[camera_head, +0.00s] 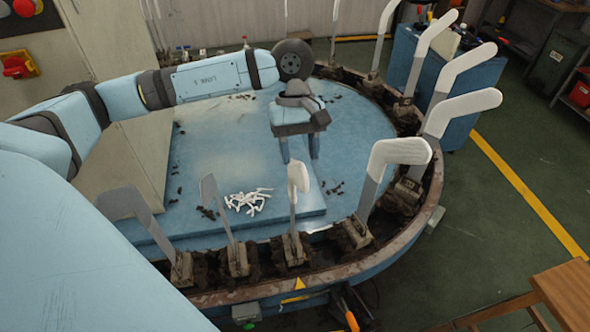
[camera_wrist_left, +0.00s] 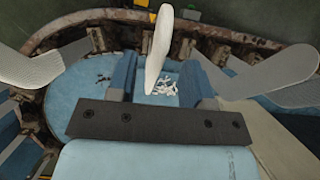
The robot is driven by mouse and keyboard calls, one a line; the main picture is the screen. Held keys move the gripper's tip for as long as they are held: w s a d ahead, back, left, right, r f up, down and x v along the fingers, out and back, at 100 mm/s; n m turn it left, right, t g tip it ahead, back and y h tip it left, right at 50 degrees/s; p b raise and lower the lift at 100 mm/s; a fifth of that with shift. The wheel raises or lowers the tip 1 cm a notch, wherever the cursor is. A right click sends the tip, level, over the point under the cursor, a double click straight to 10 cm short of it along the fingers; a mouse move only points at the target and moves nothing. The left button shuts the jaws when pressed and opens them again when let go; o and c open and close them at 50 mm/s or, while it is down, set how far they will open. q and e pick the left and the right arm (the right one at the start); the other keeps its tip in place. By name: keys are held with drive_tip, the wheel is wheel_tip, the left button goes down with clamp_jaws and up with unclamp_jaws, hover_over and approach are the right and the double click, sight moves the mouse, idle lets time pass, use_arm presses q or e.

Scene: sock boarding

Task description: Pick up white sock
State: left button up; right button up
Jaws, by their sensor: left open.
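A white sock (camera_head: 298,178) covers the top of an upright flat form on the machine's near rim. It also shows in the left wrist view (camera_wrist_left: 158,45), standing between the two fingers as seen there. My left gripper (camera_head: 300,152) points down, open and empty, with its fingertips just above and behind the sock's tip in the head view. In the left wrist view its two blue fingers (camera_wrist_left: 158,78) stand apart, one on each side of the sock. I cannot tell how far the sock is from them. My right gripper is not in view.
More white-topped forms (camera_head: 400,152) line the rim at right; bare grey forms (camera_head: 210,192) stand at left. White pieces lie in a pile (camera_head: 248,201) on the blue tabletop (camera_head: 350,130). A wooden table (camera_head: 568,290) stands lower right. Green floor is open at right.

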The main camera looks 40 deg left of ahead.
sight(300, 162)
use_arm(q)
drive_tip(key=p+x, duration=0.1)
drive_tip(key=x, duration=0.3)
drive_tip(key=shift+p, duration=0.3)
drive_tip(key=shift+s+d+f, duration=0.15)
drive_tip(key=shift+d+f, duration=0.05)
drive_tip(key=shift+f, duration=0.4)
drive_tip(key=c, duration=0.8)
